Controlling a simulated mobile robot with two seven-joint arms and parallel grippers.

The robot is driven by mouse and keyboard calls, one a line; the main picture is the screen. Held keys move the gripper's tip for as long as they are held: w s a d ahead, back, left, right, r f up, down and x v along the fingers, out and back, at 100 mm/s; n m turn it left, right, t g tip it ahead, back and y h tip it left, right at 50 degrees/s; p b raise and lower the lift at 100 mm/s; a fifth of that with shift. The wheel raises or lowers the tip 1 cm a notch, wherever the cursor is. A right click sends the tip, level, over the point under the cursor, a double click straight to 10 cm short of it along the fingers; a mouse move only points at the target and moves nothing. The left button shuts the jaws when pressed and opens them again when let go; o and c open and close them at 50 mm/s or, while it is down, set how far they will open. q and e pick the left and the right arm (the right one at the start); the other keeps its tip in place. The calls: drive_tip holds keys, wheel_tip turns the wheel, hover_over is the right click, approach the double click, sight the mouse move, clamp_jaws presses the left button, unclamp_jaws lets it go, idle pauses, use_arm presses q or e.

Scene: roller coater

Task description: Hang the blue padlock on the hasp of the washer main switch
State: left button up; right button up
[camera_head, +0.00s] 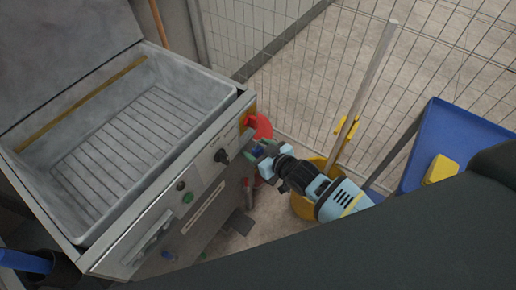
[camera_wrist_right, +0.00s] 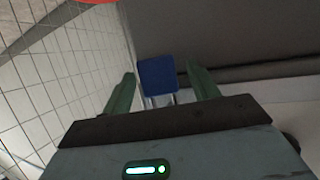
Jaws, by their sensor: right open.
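The blue padlock (camera_wrist_right: 157,76) shows in the right wrist view between my right gripper's two green fingers (camera_wrist_right: 163,82), with a visible gap on each side. Its pale shackle legs point toward the gripper body. In the head view the padlock (camera_head: 257,152) is a small blue patch at the fingertips of my right gripper (camera_head: 261,150), beside the washer's right front corner. A red part (camera_head: 262,127) with yellow behind it sits at that corner, just above the gripper. The hasp is not clear, and I cannot tell whether the shackle is through it. My left gripper is out of view.
The washer (camera_head: 150,120) has its lid up and a wire rack in its basin. Its front panel has a black knob (camera_head: 221,156) and a green button (camera_head: 187,198). A mesh fence (camera_head: 330,80), a yellow bucket (camera_head: 303,207) with a pole, and a blue tray (camera_head: 450,130) stand to the right.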

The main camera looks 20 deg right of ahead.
drive_tip(key=shift+s, duration=0.1)
drive_tip(key=p+v, duration=0.1)
drive_tip(key=v, duration=0.5)
drive_tip(key=shift+s+d+r, duration=0.1)
drive_tip(key=shift+s+r, duration=0.05)
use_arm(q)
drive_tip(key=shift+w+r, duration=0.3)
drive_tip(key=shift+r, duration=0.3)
use_arm(e)
drive_tip(key=shift+s+d+r, duration=0.25)
drive_tip(key=shift+s, duration=0.3)
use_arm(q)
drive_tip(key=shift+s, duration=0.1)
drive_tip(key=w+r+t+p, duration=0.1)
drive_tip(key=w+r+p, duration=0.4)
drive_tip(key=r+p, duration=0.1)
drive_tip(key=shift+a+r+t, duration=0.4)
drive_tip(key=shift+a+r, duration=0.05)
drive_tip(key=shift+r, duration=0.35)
use_arm(e)
drive_tip(key=s+d+f+m+g+h, duration=0.1)
drive_tip(key=s+g, duration=0.1)
drive_tip(key=s, duration=1.3)
drive_tip(key=s+d+f+m+g+h, duration=0.1)
drive_tip(key=s+d+h, duration=0.1)
drive_tip(key=s, duration=1.4)
drive_tip(key=shift+m+g, duration=0.3)
drive_tip(key=shift+g, duration=0.1)
